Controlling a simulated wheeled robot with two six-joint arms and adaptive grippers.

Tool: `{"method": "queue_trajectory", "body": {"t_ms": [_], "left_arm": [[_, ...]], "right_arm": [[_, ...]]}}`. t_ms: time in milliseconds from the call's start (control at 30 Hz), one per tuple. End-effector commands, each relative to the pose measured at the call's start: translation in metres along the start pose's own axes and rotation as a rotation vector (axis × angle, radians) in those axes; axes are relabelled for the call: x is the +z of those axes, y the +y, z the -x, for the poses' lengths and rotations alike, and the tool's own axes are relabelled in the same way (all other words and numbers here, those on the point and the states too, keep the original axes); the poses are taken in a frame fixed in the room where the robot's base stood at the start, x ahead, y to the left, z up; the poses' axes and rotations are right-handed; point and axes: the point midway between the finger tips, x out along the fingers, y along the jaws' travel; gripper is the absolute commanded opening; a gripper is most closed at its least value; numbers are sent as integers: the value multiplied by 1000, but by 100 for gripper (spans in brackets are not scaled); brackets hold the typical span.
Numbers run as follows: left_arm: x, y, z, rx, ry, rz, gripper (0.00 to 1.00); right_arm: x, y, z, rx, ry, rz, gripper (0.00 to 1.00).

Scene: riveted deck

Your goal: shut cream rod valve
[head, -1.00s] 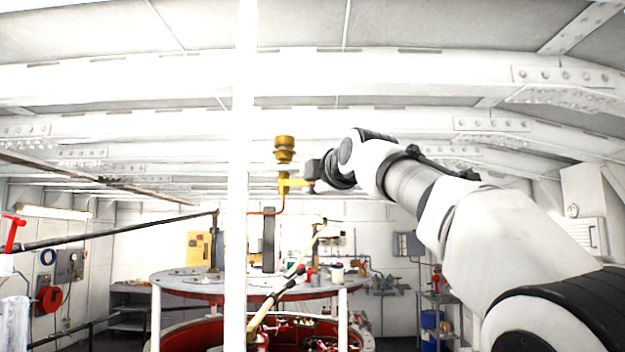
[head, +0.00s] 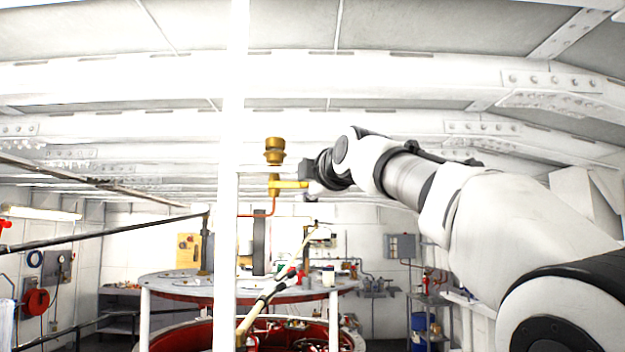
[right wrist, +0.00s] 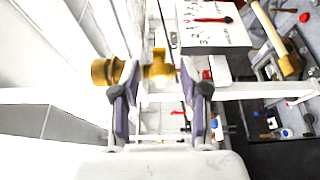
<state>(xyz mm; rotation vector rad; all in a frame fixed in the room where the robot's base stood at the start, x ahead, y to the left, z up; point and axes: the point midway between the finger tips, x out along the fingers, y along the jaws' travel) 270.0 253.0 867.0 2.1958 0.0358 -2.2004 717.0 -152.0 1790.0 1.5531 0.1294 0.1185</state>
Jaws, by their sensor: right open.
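A cream rod (head: 254,316) with a dark sleeve and red parts slants up to the right in front of the round table in the head view. I cannot tell for certain that it belongs to the valve. A brass valve body (head: 274,150) stands above it, with a yellow lever (head: 290,184) pointing right. My right gripper (head: 308,177) is just right of the brass body, near the lever's end. In the right wrist view its fingers (right wrist: 160,97) are apart, with the yellow lever (right wrist: 158,70) just ahead of the gap. My left gripper is out of view.
A white post (head: 231,200) stands left of the brass body. The round table (head: 180,284) with red beneath lies below. A dark bar (head: 100,232) crosses at left. A pale-handled tool (right wrist: 268,28) lies at upper right in the wrist view.

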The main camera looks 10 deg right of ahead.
Motion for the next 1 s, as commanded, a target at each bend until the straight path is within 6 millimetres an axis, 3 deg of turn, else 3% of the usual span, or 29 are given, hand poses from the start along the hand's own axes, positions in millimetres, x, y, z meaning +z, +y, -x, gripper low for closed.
{"method": "queue_trajectory", "body": {"t_ms": [233,400,867,933,1000], "left_arm": [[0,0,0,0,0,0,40],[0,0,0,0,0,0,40],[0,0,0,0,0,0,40],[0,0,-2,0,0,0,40],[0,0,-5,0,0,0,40]], "right_arm": [[0,1,45,3,-2,-1,44],[0,0,59,2,-1,-1,44],[0,0,59,2,-1,0,44],[0,-8,54,-9,-1,-2,44],[3,-29,40,-39,-1,-7,44]]}}
